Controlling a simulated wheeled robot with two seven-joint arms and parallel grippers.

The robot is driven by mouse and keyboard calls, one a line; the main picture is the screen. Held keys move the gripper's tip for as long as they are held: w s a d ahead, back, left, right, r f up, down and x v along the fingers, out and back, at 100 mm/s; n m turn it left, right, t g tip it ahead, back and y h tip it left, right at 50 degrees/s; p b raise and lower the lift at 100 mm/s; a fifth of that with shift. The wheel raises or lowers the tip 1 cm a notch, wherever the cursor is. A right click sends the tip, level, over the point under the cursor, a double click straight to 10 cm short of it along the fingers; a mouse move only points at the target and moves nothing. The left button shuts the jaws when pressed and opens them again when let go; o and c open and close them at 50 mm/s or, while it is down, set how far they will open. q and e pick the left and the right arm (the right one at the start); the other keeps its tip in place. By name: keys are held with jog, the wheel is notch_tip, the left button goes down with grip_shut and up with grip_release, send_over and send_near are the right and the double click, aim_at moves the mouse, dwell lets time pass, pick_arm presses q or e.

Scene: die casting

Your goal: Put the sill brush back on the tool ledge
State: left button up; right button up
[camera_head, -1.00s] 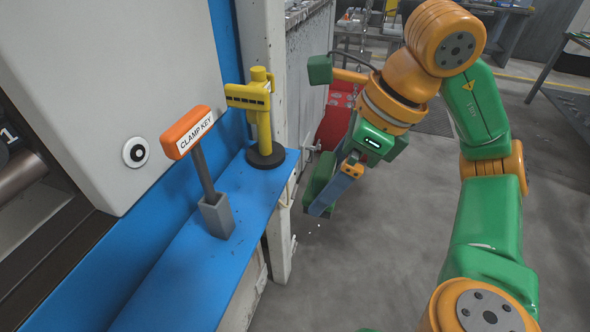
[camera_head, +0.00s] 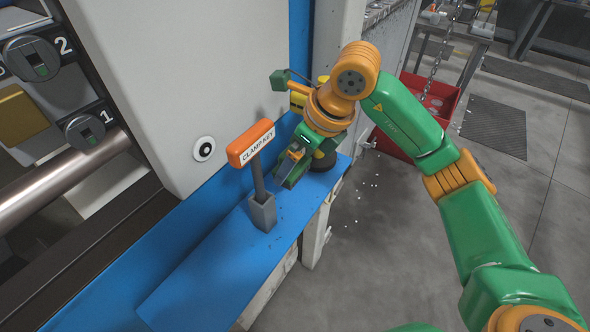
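The blue tool ledge (camera_head: 205,280) runs along the machine's front. The orange-headed clamp key (camera_head: 250,145) stands upright in a grey socket (camera_head: 262,212) on it. My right gripper (camera_head: 286,176) is low over the ledge, just right of the clamp key, pointing down and left. I cannot tell whether its fingers are open or shut, or whether they hold anything. I cannot make out a sill brush. A yellow tool (camera_head: 297,101) on a dark round base (camera_head: 325,160) is mostly hidden behind my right gripper and wrist. My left gripper is not in view.
The grey machine panel (camera_head: 160,70) and numbered knobs (camera_head: 85,130) are on the left. A red bin (camera_head: 440,100) stands on the floor behind my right arm. White specks lie on the grey floor. The near part of the ledge is bare.

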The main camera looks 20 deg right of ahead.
aim_at(302, 172)
notch_tip(302, 172, down, 2)
jog(key=shift+f, duration=0.1)
notch_tip(302, 172, down, 3)
jog(key=shift+f+p, duration=0.15)
jog(key=shift+p, duration=0.9)
jog(key=shift+f+b, duration=0.45)
jog(key=shift+f, duration=0.05)
jog(key=o, duration=0.9)
jog(key=shift+o, duration=0.2)
jog(key=shift+r+p, duration=0.3)
jog(key=shift+p, duration=0.05)
jog(key=shift+d+r, duration=0.1)
jog(key=shift+r, duration=0.15)
jog(key=b+v, duration=0.1)
jog(key=v, duration=1)
jog(key=shift+r, duration=0.2)
jog(key=shift+f, duration=0.1)
